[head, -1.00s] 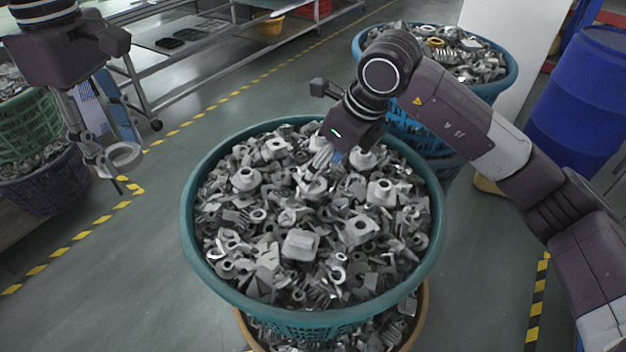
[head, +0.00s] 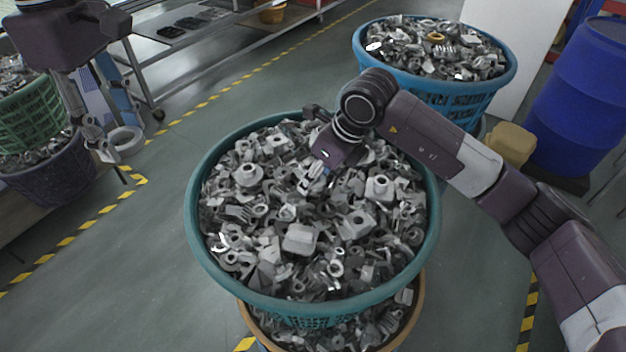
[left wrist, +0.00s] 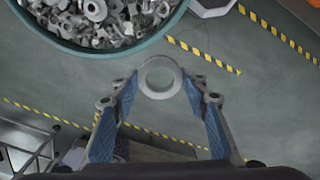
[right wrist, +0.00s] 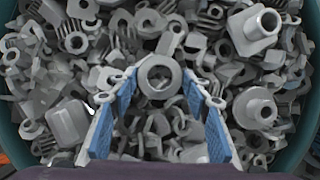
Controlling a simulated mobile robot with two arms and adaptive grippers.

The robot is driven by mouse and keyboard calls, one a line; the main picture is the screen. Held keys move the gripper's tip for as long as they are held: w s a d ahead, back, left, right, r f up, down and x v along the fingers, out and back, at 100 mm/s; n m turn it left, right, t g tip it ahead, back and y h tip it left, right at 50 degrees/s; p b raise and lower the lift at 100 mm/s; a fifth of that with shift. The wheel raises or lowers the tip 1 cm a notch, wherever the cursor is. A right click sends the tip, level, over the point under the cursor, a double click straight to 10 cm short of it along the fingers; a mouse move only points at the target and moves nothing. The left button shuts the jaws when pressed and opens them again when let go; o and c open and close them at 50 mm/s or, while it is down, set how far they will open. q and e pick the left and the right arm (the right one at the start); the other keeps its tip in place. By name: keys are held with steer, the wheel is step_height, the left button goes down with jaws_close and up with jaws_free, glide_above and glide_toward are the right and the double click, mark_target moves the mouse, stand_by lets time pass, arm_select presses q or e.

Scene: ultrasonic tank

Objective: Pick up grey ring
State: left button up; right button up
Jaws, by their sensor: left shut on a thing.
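A grey ring (head: 124,141) is in my left gripper (head: 108,145), which is shut on it above the floor, left of the teal basket. In the left wrist view this ring (left wrist: 160,78) sits flat between the blue-padded fingertips. My right gripper (head: 313,180) points down into the metal parts in the teal basket (head: 197,240). In the right wrist view a second grey ring (right wrist: 160,77) lies between its fingertips, over the pile. I cannot tell whether the fingers press on that ring or stand just beside it.
The teal basket is full of loose grey castings. A blue basket (head: 440,88) of parts stands behind it, with a blue drum (head: 580,100) at the right. Green (head: 35,120) and dark (head: 50,185) baskets stand at the left. Open floor lies between, with yellow-black tape.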

steer(key=c, duration=0.6)
steer(key=shift+r, duration=0.15)
steer(key=shift+c, duration=0.2)
